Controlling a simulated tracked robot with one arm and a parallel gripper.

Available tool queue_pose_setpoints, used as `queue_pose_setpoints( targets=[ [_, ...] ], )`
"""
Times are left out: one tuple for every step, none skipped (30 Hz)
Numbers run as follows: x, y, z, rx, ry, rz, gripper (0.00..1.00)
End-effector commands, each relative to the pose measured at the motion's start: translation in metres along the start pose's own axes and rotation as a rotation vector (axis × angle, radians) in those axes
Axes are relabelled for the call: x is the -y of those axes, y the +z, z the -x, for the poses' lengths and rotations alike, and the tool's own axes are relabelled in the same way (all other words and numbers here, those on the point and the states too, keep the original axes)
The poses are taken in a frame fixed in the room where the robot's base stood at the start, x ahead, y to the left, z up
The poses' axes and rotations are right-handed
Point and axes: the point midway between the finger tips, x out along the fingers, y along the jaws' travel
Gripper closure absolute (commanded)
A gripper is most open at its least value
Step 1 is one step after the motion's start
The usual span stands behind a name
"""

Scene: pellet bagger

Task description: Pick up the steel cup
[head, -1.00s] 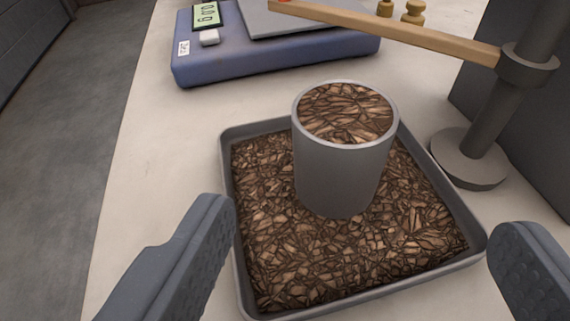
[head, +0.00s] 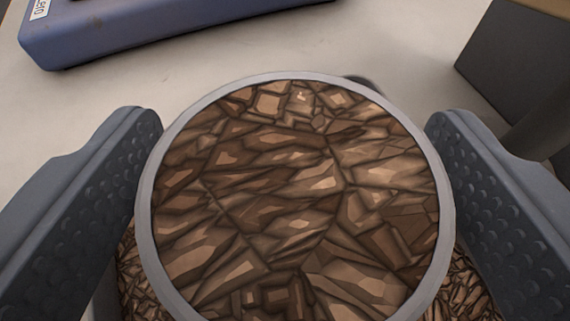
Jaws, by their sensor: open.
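The steel cup (head: 145,212) fills the middle of the head view, seen from above, with its grey round rim showing. It is filled to near the rim with brown wood-like chips (head: 290,200). My gripper (head: 290,135) is open, with one finger on each side of the cup. The left finger looks very near the rim and the right finger is close to it too; I cannot tell whether either touches.
Brown chips in the tray (head: 105,290) show at the lower left and lower right around the cup. A blue scale (head: 150,30) lies at the upper left on the pale bench top (head: 400,50). A dark block (head: 510,55) and a dark post stand at the right.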

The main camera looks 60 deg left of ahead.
Motion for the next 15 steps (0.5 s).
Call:
queue_pose_setpoints(
  targets=[
    [0.0005, 0.0020, -0.0087, 0.000, -0.002, 0.001, 0.23],
    [0.0004, 0.0021, -0.0117, 0.001, -0.001, 0.001, 0.23],
    [0.0000, 0.0021, -0.0143, 0.002, 0.000, 0.000, 0.23],
    [-0.0002, 0.0018, -0.0155, 0.002, 0.001, -0.001, 0.23],
    [-0.0003, 0.0014, -0.0160, 0.002, 0.001, -0.001, 0.23],
    [-0.0004, 0.0011, -0.0161, 0.002, 0.002, -0.001, 0.23],
    [-0.0004, 0.0008, -0.0159, 0.002, 0.002, -0.001, 0.23],
    [-0.0004, 0.0006, -0.0157, 0.002, 0.002, -0.001, 0.23],
    [-0.0003, 0.0005, -0.0156, 0.002, 0.002, -0.001, 0.23],
    [-0.0003, 0.0004, -0.0156, 0.002, 0.002, -0.001, 0.23],
    [-0.0002, 0.0004, -0.0156, 0.002, 0.001, -0.001, 0.28],
    [-0.0002, 0.0003, -0.0156, 0.002, 0.001, -0.001, 0.39],
    [-0.0002, 0.0003, -0.0156, 0.002, 0.001, -0.001, 0.48],
    [-0.0002, 0.0003, -0.0156, 0.002, 0.001, -0.001, 0.56],
    [-0.0001, 0.0003, -0.0156, 0.002, 0.001, -0.001, 0.67]
  ],
)
